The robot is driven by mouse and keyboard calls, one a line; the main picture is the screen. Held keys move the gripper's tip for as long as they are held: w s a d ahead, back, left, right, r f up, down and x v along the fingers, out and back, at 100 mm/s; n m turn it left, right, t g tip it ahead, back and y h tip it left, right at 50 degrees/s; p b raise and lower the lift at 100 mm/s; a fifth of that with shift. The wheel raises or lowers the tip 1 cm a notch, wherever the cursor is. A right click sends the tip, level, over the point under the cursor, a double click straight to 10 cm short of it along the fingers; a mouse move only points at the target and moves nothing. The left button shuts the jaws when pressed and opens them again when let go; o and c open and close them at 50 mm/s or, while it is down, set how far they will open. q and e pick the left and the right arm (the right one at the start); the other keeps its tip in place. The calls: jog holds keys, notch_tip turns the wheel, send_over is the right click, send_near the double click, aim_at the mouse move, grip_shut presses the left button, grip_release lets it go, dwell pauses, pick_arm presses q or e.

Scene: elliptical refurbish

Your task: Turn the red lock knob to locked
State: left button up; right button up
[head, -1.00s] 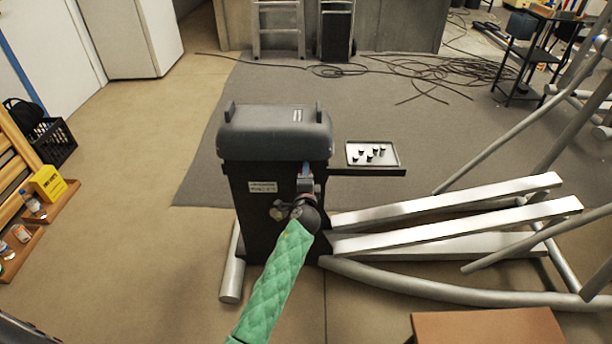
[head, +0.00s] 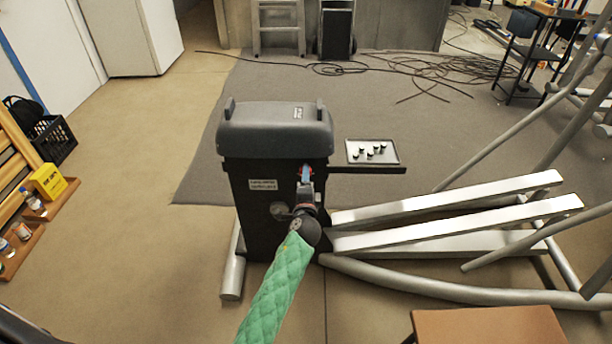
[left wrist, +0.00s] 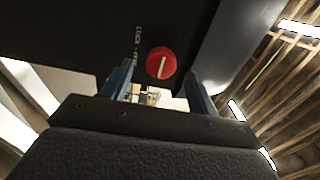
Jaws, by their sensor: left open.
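The red lock knob (left wrist: 161,63) is a round disc on a dark panel in the left wrist view. Its white pointer line is close to upright, tilted slightly. White lettering (left wrist: 138,42) stands beside it, too small to read surely. My left gripper (left wrist: 158,86) has its two blue fingers apart, one on each side below the knob, with nothing between them. In the head view my left gripper (head: 306,173) is at the front of the dark machine housing (head: 250,215). There the gripper mostly hides the knob. My right gripper is not in view.
Silver beams (head: 450,205) extend right. A dark round knob (head: 279,209) sits left of my wrist. A brown box top (head: 490,328) is at the front right. Open floor lies left.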

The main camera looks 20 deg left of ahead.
pick_arm(q)
jog(key=shift+v, duration=1.6)
